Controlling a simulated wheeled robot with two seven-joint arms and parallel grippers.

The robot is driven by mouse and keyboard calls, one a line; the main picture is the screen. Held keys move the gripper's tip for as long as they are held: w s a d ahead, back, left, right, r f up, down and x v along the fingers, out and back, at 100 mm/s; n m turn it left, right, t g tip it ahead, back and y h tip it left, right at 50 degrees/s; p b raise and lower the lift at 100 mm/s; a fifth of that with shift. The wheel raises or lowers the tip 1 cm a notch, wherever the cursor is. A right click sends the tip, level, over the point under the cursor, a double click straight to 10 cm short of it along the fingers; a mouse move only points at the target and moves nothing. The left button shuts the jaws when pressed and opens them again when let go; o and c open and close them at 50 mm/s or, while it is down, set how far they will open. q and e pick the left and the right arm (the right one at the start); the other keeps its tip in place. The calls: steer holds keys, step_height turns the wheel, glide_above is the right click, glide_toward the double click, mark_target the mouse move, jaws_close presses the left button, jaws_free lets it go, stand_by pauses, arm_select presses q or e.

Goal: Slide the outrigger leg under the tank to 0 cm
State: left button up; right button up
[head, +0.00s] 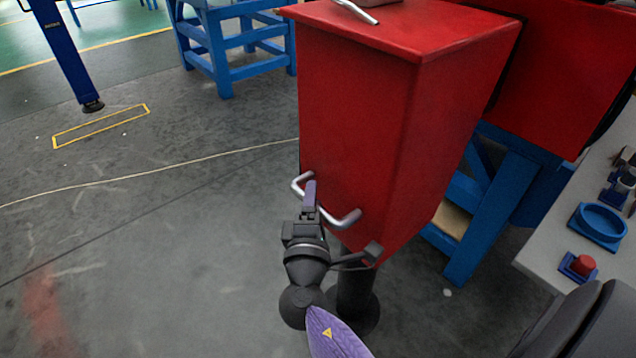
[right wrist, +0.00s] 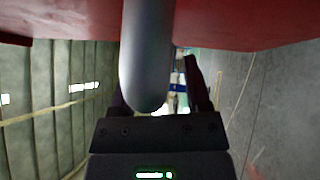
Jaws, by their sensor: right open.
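A large red box (head: 355,110) carries a silver bar handle (head: 345,219) low on its front face. A black post with a round foot (head: 362,300) stands below the box, partly hidden by my right arm; it looks like the outrigger leg. My right gripper (head: 309,193) is at the handle. In the right wrist view, the handle bar (right wrist: 147,55) runs between the two spread fingers, with the red underside or face (right wrist: 235,22) above. The gripper is open, not closed on the bar. I cannot read any slide scale. My left gripper is not in view.
A second red body (head: 575,70) rests on a blue stand (head: 500,205) at the right. A grey table (head: 560,235) holds a blue ring (head: 600,222) and a red button (head: 583,265).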

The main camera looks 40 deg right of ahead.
steer(key=shift+a, duration=0.1)
jaws_close()
stand_by(1.3)
